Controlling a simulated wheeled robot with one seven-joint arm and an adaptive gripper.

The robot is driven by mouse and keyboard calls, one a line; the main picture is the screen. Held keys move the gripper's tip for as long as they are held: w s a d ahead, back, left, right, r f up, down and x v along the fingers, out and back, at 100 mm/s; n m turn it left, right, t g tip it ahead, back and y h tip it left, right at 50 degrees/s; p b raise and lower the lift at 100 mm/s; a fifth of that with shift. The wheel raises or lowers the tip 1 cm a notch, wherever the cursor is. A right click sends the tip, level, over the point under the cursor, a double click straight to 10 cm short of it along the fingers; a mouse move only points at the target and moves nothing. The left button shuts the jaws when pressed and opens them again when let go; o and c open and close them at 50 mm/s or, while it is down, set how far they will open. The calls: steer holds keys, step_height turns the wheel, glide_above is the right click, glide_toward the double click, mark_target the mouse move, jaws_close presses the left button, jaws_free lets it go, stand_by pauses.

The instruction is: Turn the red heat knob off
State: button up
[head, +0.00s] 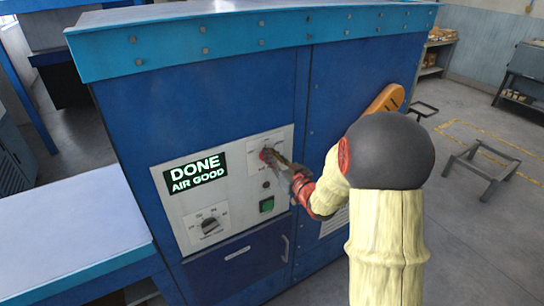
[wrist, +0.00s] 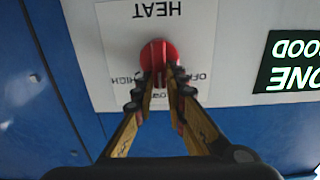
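The red heat knob (head: 264,154) is on the light panel of the blue dryer, to the right of the lit display. In the wrist view, which is upside down, the red knob (wrist: 157,50) sits below the word HEAT, with HIGH to its left, OFF to its right and LOW beneath, partly covered. Its raised ridge runs roughly up and down in that picture. My gripper (wrist: 160,75) has its two yellow-and-black fingers on either side of the ridge and appears closed on it. In the head view my gripper (head: 281,164) reaches the knob from the right and partly hides it.
The display (head: 196,173) reads DONE, AIR GOOD.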

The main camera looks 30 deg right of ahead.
jaws_close()
steer(key=shift+a+f+n+b, duration=0.1)
steer(key=shift+n+b, duration=0.2)
steer(key=shift+b, duration=0.35)
steer(key=n+b, duration=0.4)
steer(key=b, duration=0.2)
steer(key=a+n+b, duration=0.1)
steer(key=n+b, duration=0.2)
steer(key=b, duration=0.3)
steer(key=f+n+b, duration=0.1)
steer(key=n+b, duration=0.3)
steer(key=b, duration=0.1)
steer(key=shift+a+n+b, duration=0.3)
steer(key=shift+b, duration=0.1)
steer(key=shift+o, duration=1.3)
jaws_free()
steer(key=shift+s+r, duration=0.1)
